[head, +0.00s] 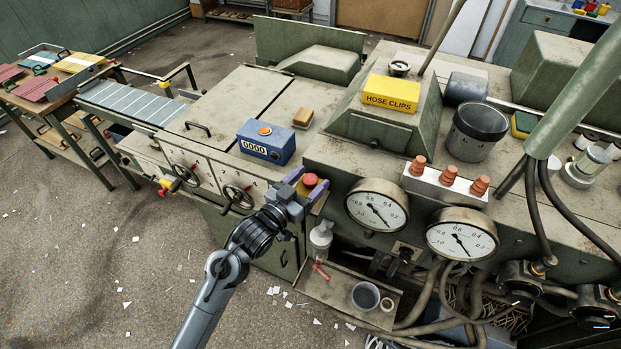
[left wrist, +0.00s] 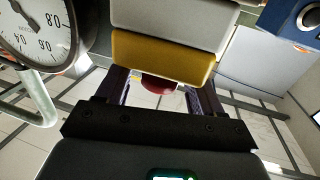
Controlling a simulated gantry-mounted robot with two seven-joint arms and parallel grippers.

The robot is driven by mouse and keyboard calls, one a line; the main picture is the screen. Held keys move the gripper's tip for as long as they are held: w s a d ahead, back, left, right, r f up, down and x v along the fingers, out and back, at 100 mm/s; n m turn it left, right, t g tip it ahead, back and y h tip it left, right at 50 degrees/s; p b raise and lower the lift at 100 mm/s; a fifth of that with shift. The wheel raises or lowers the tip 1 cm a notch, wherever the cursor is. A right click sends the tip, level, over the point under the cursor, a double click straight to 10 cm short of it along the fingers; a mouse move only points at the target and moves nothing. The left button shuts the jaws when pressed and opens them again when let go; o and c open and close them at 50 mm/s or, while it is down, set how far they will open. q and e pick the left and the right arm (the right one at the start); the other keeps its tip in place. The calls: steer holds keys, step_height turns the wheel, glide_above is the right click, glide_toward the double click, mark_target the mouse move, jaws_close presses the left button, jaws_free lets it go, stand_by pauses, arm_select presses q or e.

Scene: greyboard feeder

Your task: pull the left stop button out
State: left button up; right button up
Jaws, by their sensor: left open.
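The red stop button (head: 310,180) sits on a yellow housing at the front edge of the machine, left of the gauges. In the left wrist view the red button (left wrist: 160,84) shows partly below the yellow housing (left wrist: 163,57), between my two fingers. My left gripper (head: 305,189) is open, with one finger on each side of the button. I cannot tell whether the fingers touch it. The wrist view shows gaps beside the button, and my left gripper (left wrist: 160,93) is not closed on it. My right gripper is not in view.
A blue counter box (head: 266,142) stands on the machine top behind the button. A pressure gauge (head: 377,206) is just to the right. Handwheels (head: 238,196) stick out at the left. A spray bottle (head: 321,238) and grey cup (head: 365,296) are below.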

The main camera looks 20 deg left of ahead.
arm_select(q)
steer(key=shift+w+d, duration=0.15)
steer(key=shift+w, duration=0.25)
